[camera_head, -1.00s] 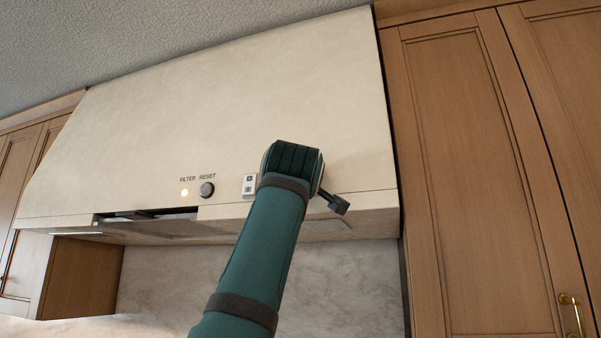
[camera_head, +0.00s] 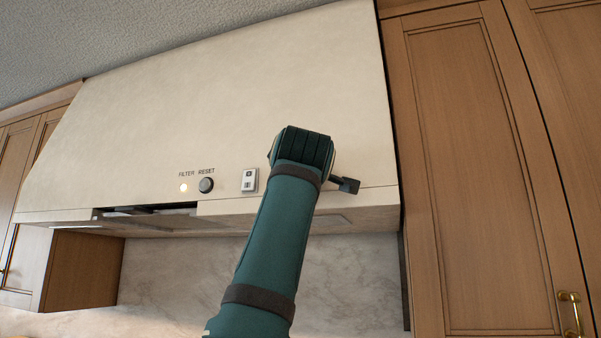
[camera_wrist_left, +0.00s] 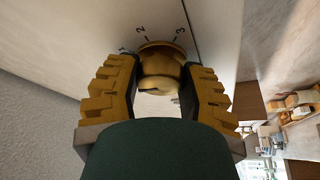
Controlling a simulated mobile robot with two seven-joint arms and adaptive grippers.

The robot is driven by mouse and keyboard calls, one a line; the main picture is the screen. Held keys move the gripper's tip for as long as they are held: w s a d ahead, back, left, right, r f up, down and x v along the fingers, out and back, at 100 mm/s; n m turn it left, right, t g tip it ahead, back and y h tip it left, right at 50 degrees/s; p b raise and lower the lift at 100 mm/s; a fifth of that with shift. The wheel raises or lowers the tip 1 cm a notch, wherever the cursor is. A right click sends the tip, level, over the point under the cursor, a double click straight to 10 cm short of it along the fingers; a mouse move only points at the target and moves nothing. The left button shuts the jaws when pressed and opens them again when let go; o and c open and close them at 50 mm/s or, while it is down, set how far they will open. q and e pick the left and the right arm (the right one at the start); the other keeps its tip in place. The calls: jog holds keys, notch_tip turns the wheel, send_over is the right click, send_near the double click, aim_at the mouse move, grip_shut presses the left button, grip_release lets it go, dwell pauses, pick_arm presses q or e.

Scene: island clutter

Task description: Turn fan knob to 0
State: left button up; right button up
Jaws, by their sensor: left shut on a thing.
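The fan knob (camera_wrist_left: 163,52) is a round brass knob on the pale hood face, seen in the left wrist view. The digits 1, 2 and 3 are printed around its far rim. My left gripper (camera_wrist_left: 161,72) has its yellow-and-black fingers on both sides of the knob, shut on it. Which digit the knob points to cannot be told. My right gripper is not in view.
The range hood (camera_head: 230,110) carries a filter reset button (camera_head: 206,186), a lit lamp (camera_head: 183,188) and a white switch (camera_head: 249,180) left of my arm. A tall wooden cabinet (camera_head: 470,170) stands close on the right.

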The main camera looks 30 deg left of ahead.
pick_arm(q)
jog(key=o, duration=1.2)
